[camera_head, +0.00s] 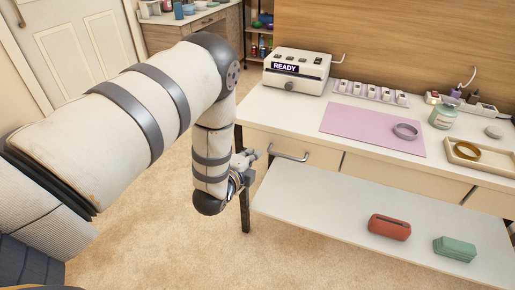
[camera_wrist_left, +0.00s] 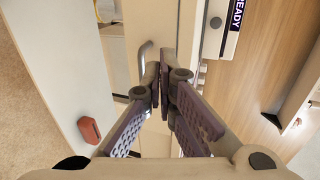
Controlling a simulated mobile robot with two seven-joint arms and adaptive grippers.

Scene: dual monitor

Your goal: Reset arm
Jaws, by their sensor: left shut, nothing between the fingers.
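My left arm comes in from the left in the head view and bends down at its elbow. My left gripper (camera_head: 247,160) is beside the left end of the desk, near the drawer handle (camera_head: 288,154). In the left wrist view the left gripper (camera_wrist_left: 166,78) has its fingers together with nothing between them. The drawer handle also shows behind the fingers in the left wrist view (camera_wrist_left: 145,56). My right gripper is not in view.
A lower white shelf (camera_head: 320,205) juts out, holding a red case (camera_head: 389,227) and a green case (camera_head: 455,248). Carpet at left is clear.

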